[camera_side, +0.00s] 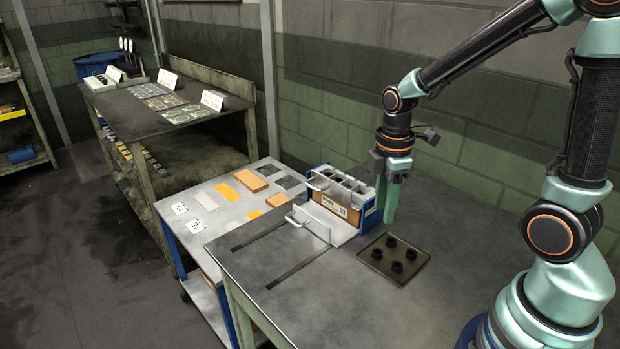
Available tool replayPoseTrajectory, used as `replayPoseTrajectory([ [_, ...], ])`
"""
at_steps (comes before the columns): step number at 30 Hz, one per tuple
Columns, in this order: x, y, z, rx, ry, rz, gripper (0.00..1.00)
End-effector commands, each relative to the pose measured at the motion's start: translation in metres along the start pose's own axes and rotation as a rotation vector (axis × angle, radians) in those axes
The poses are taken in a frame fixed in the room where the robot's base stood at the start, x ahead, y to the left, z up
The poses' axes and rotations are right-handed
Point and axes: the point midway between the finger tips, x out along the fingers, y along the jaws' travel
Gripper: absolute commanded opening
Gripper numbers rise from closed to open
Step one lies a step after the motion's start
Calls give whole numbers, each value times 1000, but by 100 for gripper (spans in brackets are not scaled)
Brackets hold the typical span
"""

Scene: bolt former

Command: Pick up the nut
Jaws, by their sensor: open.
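Several small black round pieces, which look like nuts, sit apart from each other on a flat brownish square tray (420,263). The nearest nut (397,267) is at the front of the group, and another nut (391,241) is at the back. My gripper (388,212) points down, open, above the table behind the tray and just right of the blue bin. It is apart from the nuts and appears empty. The gap between its fingers is hard to see from this side.
A blue and orange bin (345,203) with compartments and a handle stands left of my gripper, close to it. A cart (195,235) with flat orange and grey pieces stands further left. The grey table (345,300) is clear in front.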

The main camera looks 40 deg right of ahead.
Motion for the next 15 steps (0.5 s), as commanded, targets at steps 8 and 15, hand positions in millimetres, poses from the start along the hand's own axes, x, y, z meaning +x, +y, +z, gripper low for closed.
replayPoseTrajectory([
  [8,44,-2,1,-2,-3,-8,45],
  [15,65,-1,1,-1,-2,-4,45],
])
